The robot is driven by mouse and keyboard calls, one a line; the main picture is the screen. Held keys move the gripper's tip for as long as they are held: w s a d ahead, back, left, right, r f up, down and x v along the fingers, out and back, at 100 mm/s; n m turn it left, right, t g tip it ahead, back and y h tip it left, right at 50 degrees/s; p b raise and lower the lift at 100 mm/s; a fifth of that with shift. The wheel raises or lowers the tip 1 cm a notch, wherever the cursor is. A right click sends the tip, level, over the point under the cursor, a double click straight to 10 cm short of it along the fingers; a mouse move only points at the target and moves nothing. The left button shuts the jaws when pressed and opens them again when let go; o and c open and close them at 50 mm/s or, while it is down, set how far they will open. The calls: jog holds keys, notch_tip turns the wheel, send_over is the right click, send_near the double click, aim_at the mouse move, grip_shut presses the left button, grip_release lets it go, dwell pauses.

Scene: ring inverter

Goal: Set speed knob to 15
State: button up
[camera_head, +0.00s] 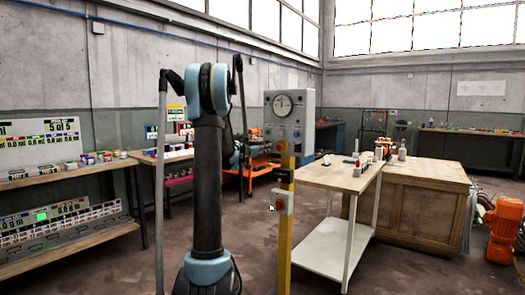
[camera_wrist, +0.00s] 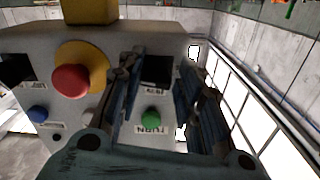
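In the head view, a grey control box (camera_head: 290,120) stands on a yellow post, with a round white dial (camera_head: 283,104) at its top. Its speed knob cannot be made out for certain, and the dial's numbers are too small to read. My gripper (camera_head: 262,149) is at the left side of the box, partly behind my arm. In the wrist view, the box face (camera_wrist: 60,50) fills the left and middle. My gripper (camera_wrist: 160,72) is open there, its two dark fingers apart. A dark square part (camera_wrist: 157,70) shows between them; contact cannot be told.
The wrist view shows a red button on a yellow ring (camera_wrist: 72,80), a blue button (camera_wrist: 38,113) and a green button (camera_wrist: 151,118). In the head view, a small switch box (camera_head: 282,202) is lower on the post; a workbench (camera_head: 325,176) stands right.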

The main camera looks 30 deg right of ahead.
jog(key=shift+o, duration=0.3)
jog(key=shift+s+a, duration=0.1)
jog(key=v, duration=1.1)
jog(key=shift+a, duration=0.4)
jog(key=shift+f, duration=0.1)
